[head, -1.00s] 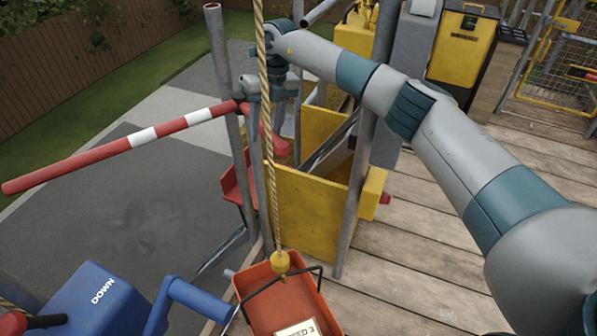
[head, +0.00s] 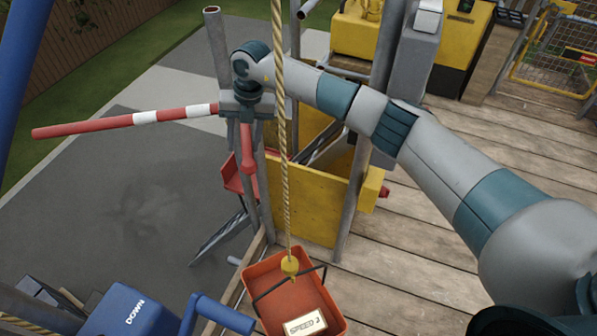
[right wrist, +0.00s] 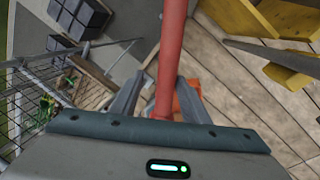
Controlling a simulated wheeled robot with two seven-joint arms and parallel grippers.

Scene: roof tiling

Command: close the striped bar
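The striped bar (head: 110,127), red with white bands, reaches left from the grey post in the head view, over the grey ground. My right gripper (head: 243,108) is at the bar's post end, beside the post. A short red piece (head: 248,150) shows just below it. In the right wrist view a red bar (right wrist: 172,50) runs between the two fingers of my right gripper (right wrist: 163,82). The fingers look apart, with a small gap beside the bar on the left. Contact is unclear. My left gripper is not in view.
A rope (head: 284,150) hangs in front of the posts, with an orange tray (head: 258,290) at its lower end. A yellow panel (head: 305,205) stands behind it. A blue DOWN box (head: 130,312) is at the lower left. Wooden decking (head: 410,260) lies open at right.

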